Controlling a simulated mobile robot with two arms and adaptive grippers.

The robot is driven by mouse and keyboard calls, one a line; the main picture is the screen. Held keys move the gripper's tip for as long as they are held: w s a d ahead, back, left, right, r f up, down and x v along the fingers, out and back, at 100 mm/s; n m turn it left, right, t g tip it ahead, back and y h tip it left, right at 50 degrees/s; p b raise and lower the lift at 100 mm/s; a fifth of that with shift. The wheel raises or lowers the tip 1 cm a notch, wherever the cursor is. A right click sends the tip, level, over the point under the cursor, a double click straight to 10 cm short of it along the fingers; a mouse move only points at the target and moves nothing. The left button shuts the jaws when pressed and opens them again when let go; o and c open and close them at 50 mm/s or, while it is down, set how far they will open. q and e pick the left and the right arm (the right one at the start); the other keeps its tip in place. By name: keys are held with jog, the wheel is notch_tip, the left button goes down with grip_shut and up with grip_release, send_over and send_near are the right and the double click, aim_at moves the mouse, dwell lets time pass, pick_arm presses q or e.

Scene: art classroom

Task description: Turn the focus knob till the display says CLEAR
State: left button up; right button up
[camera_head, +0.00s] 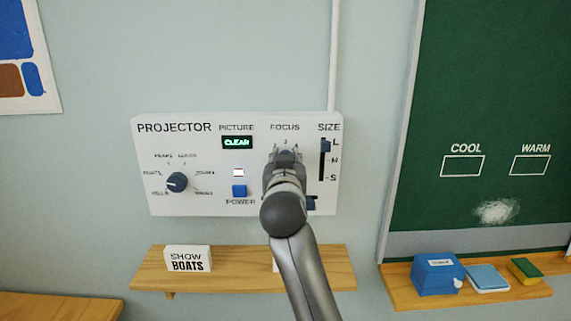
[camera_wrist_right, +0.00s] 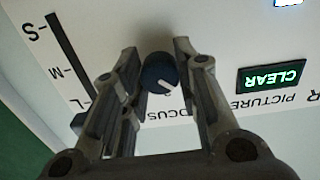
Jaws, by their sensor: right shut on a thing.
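The projector panel (camera_head: 205,206) is on the wall. Its small display (camera_head: 237,142) reads CLEAR in green, and the display also shows in the right wrist view (camera_wrist_right: 270,77). My right gripper (camera_head: 286,155) is at the focus knob, which it mostly hides in the head view. In the right wrist view the dark blue focus knob (camera_wrist_right: 159,73) with its white pointer line sits between the fingers of my right gripper (camera_wrist_right: 158,65), which is shut on it. My left gripper is not in view.
The panel also has a picture dial (camera_head: 177,182), a blue power button (camera_head: 239,190) and a size slider (camera_head: 325,146). A wooden shelf (camera_head: 232,281) below holds a SHOW BOATS card (camera_head: 188,259). A green board (camera_head: 490,90) is at the right.

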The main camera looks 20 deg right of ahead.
jog(key=o, duration=1)
jog(key=shift+s, duration=0.1)
jog(key=v, duration=0.7)
jog(key=shift+s+a, duration=0.1)
